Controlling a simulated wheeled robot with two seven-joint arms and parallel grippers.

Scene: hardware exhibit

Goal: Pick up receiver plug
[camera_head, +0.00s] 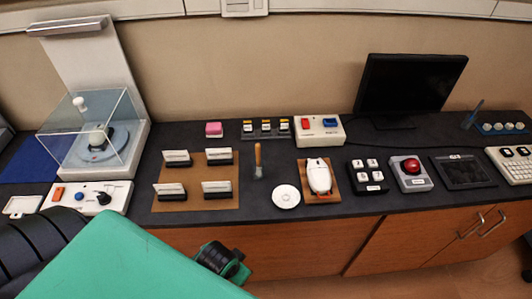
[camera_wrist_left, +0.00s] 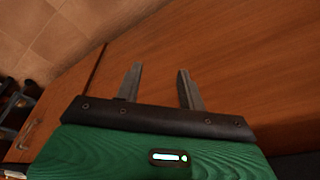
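I cannot pick out a receiver plug for certain in either view; it may be too small or hidden. A white computer mouse (camera_head: 319,176) lies on a brown pad (camera_head: 326,198) at the middle of the counter. My left gripper (camera_wrist_left: 159,70) is open in the left wrist view, its two fingers apart with nothing between them. It faces the wooden cabinet front (camera_wrist_left: 225,65). In the head view my green left arm comes in low at the left, in front of the counter; the fingers cannot be made out there. My right gripper is not in view.
The dark counter (camera_head: 240,205) holds a clear-covered device (camera_head: 92,135), a brown board (camera_head: 196,184) with card holders, a white disc (camera_head: 286,196), a red-button box (camera_head: 411,173), a keypad (camera_head: 367,177) and a monitor (camera_head: 411,85). Wooden cabinets (camera_head: 300,245) stand below.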

